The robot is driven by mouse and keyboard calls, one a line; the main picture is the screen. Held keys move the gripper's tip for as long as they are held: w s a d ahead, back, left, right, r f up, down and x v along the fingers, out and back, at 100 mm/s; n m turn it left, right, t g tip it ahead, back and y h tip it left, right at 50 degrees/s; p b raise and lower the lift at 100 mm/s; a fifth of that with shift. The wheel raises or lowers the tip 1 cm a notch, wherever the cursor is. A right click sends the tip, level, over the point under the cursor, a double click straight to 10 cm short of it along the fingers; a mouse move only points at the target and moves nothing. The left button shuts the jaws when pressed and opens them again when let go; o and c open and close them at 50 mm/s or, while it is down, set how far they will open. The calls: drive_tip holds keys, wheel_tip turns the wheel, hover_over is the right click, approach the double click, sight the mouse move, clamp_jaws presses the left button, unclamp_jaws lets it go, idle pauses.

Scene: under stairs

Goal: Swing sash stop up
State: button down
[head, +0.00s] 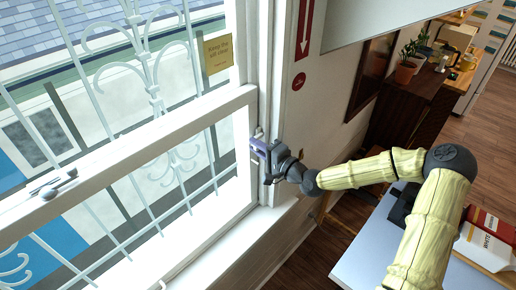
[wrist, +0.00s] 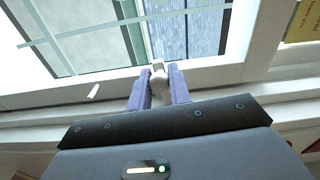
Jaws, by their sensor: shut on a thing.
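The sash window (head: 120,150) has a white frame, and its horizontal rail crosses the left half of the head view. My gripper (head: 258,147) is at the right side of the window frame, just below that rail's right end. In the wrist view my gripper's two purple fingers (wrist: 159,88) are shut on a small pale sash stop (wrist: 158,78). In the head view the stop is mostly hidden by the fingers. Its exact angle is hard to tell.
Decorative white bars (head: 155,95) stand behind the window. At right are a pale blue table (head: 375,250) with boxes and a wooden cabinet (head: 410,110).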

drive_tip(key=shift+r+m, duration=0.25)
drive_tip(key=shift+m, duration=0.25)
drive_tip(key=c, duration=1.6)
unclamp_jaws()
drive_tip(key=shift+c, duration=0.2)
drive_tip(key=shift+d, duration=0.15)
drive_tip(key=b+v, duration=0.5)
drive_tip(key=v, duration=1.2)
